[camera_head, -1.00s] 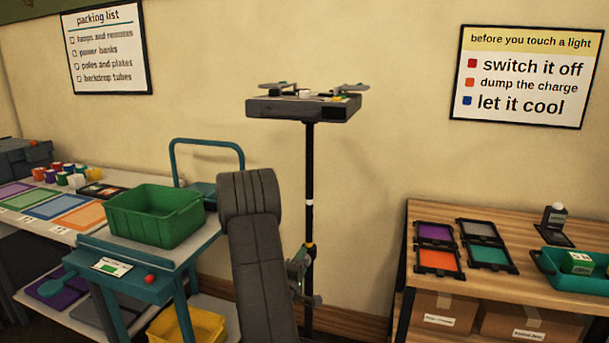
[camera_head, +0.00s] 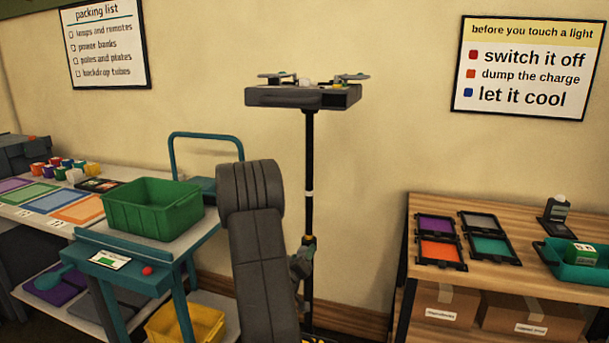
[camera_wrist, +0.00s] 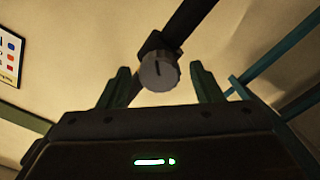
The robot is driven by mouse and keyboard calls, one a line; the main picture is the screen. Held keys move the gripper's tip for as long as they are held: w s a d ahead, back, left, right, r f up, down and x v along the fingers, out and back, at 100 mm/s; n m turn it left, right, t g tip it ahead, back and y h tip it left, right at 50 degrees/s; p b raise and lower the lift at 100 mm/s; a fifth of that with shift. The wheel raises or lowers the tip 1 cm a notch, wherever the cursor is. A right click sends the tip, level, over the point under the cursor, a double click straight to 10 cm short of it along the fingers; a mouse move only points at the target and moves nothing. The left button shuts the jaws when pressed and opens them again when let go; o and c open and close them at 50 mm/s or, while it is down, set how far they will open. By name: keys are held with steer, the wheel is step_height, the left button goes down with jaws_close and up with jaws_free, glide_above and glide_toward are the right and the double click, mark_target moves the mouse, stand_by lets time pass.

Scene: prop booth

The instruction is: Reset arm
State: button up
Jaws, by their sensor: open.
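My arm (camera_head: 258,250) rises in front of the wall, left of a black stand pole (camera_head: 310,170). My gripper (camera_wrist: 162,78) shows in the wrist view with its two fingers apart. A round grey knob (camera_wrist: 159,73) on a dark pole shows between and beyond the fingers; whether it touches them I cannot tell. In the head view the gripper is not clearly seen; a dark clamp-like part (camera_head: 302,260) sits on the pole beside my arm.
The stand carries a flat grey platform (camera_head: 302,96) with small items on top. At left is a teal cart with a green bin (camera_head: 152,208), near a table of coloured mats. At right is a wooden shelf (camera_head: 510,285) with coloured frames and a teal tray (camera_head: 572,262).

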steer(key=m, duration=0.5)
steer(key=shift+m, duration=0.4)
steer(key=shift+d+r, duration=0.1)
